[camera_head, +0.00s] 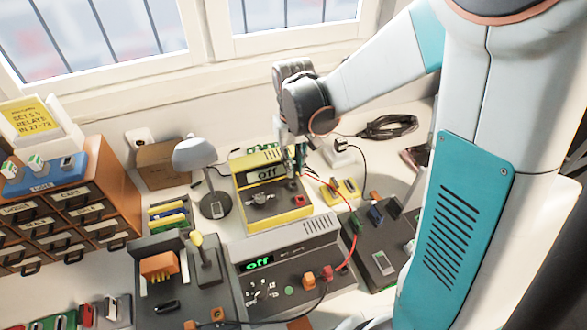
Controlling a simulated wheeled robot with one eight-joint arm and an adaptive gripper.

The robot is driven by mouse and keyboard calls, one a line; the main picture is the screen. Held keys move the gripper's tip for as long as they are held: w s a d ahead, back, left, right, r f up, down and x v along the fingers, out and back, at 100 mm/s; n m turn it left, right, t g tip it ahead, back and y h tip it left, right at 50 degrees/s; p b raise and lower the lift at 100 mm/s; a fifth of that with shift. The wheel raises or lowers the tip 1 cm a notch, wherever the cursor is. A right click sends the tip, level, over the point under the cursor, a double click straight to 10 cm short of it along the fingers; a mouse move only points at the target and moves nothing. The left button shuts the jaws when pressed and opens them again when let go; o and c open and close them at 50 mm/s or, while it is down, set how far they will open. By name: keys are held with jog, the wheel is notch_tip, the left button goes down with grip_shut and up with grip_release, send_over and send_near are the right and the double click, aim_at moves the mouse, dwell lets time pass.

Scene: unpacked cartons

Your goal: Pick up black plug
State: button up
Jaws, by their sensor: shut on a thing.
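My gripper (297,158) points down at the right end of the yellow bench unit (245,182), whose display reads "off". It is shut on a small dark thing between its fingers, which appears to be the black plug. The plug is mostly hidden by the fingers, and I cannot tell whether it touches the unit. Another black plug (341,145) with a black cable sits on a white block to the right of my gripper, apart from it.
A grey unit (290,245), also reading "off", stands in front with orange and red plugs. A red lead curves along the right. A lamp (196,155) stands left of the yellow unit. Coiled black cable (388,127) lies behind right. Drawers (85,205) stand left.

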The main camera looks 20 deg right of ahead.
notch_tip(320, 180, up, 14)
jog(key=p, duration=0.4)
dwell(0.4)
